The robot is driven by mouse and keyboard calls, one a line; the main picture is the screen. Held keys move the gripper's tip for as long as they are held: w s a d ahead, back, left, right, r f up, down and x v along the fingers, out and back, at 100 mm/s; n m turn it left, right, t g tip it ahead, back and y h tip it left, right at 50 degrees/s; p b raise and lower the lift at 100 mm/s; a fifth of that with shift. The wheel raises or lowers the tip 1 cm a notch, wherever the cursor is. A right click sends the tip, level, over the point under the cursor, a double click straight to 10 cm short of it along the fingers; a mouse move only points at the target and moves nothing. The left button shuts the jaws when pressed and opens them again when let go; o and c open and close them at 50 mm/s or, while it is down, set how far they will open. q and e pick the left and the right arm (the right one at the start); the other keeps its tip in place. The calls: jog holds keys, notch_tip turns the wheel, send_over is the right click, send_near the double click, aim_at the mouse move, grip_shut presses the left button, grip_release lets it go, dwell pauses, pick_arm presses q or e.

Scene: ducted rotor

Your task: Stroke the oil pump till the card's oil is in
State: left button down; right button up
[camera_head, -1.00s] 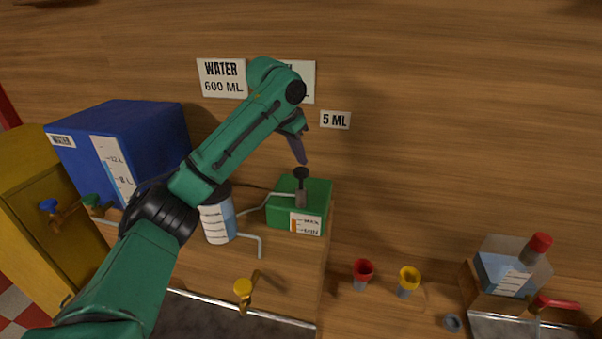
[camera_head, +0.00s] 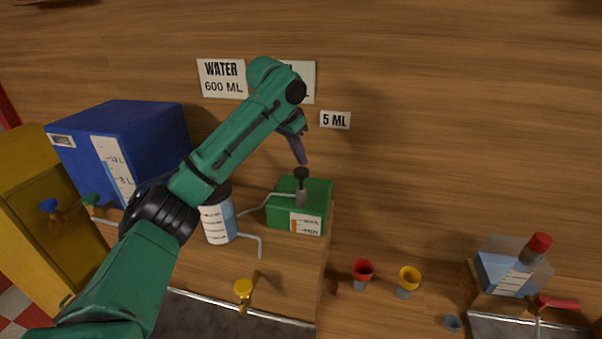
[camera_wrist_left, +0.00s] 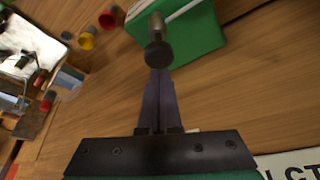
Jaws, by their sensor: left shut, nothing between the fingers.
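The green oil pump box (camera_head: 316,190) stands on the wooden bench, with a black knob (camera_head: 301,173) on a metal plunger on top and a gauge label (camera_head: 305,224) showing an orange patch on its front. The knob also shows in the left wrist view (camera_wrist_left: 158,54). My left gripper (camera_head: 303,160) is shut and empty, its fingertips just above or at the knob; I cannot tell whether they touch. It also shows in the left wrist view (camera_wrist_left: 159,75). Wall cards read WATER 600 ML (camera_head: 222,79) and 5 ML (camera_head: 335,120); my arm partly hides the card (camera_head: 305,82) between them.
A blue water tank (camera_head: 120,140) and yellow cabinet (camera_head: 35,200) stand at the left. A graduated container (camera_head: 216,222) is partly behind my arm, with a yellow tap (camera_head: 243,288) below. A red cup (camera_head: 362,270), yellow cup (camera_head: 408,278) and clear container (camera_head: 505,273) are at the right.

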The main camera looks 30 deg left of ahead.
aim_at(300, 171)
pick_arm(q)
jog(key=shift+f, duration=0.1)
jog(key=shift+f+b, duration=1.25)
jog(key=shift+f, duration=1.15)
notch_tip(300, 171, up, 3)
jog(key=p, duration=0.3)
jog(key=shift+f, duration=0.1)
jog(key=shift+r+p, duration=0.5)
jog(key=shift+r, duration=0.6)
